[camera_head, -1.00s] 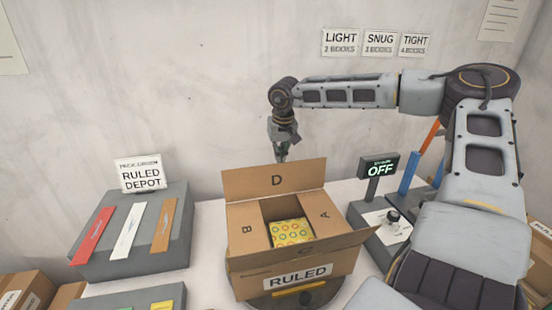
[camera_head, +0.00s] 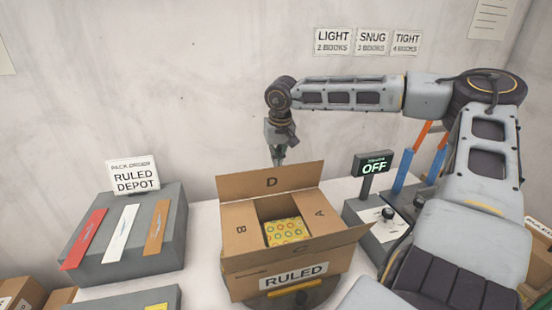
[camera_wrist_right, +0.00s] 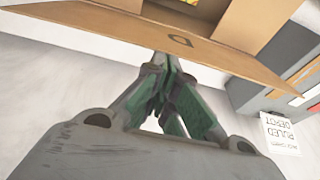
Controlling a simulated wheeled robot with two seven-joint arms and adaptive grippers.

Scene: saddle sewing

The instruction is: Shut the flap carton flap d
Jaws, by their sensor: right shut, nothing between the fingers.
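The flap carton (camera_head: 250,260) stands on a dark round base with its RULED label facing me. Flap D (camera_head: 271,182) at the back stands up. Flaps B (camera_head: 241,229) and A (camera_head: 319,212) lie folded inward, and flap C (camera_head: 298,248) sticks out at the front. A yellow patterned item (camera_head: 282,232) shows inside. My right gripper (camera_head: 279,162) is shut and empty, pointing down just behind flap D. In the right wrist view the gripper tips (camera_wrist_right: 170,66) are at the outer face of flap D (camera_wrist_right: 182,42); I cannot tell whether they touch. My left gripper is out of view.
A grey rack (camera_head: 165,237) with red, white and brown strips stands left, behind it a RULED DEPOT sign (camera_head: 133,176). An OFF display (camera_head: 375,164) and a knob panel (camera_head: 388,216) stand right. Other cartons (camera_head: 22,294) sit at lower left.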

